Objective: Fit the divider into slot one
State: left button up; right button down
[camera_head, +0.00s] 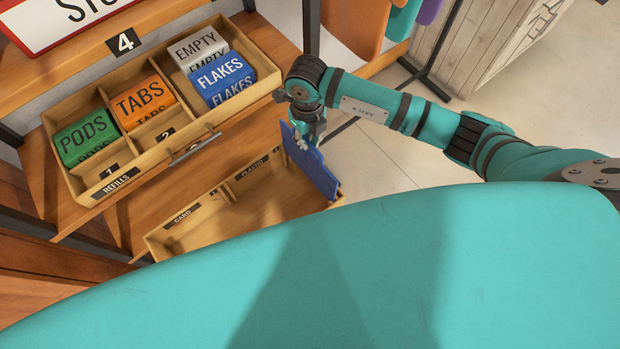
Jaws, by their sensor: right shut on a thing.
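My right gripper (301,139) is shut on the blue divider (316,172), a flat panel held by its upper edge. The divider hangs tilted over the right end of the lower wooden tray (186,236); whether it touches the tray is unclear. That tray has labels "CARD" and "PLASTIC", and a thin partition stands between them. Its near side is hidden behind my teal body. The upper wooden drawer (147,172), labelled "REFILLS", carries black tags "1" (109,171) and "2" (166,135). The slot itself is too small to make out. My left gripper is out of view.
The upper drawer holds a green "PODS" pack (86,136), an orange "TABS" pack (144,103), a white "EMPTY" pack (198,48) and a blue "FLAKES" pack (222,77). Its metal handle (195,147) sticks out near the lower tray.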

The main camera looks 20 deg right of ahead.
jog(key=shift+r+p, duration=1.9)
jog(key=shift+r, duration=1.05)
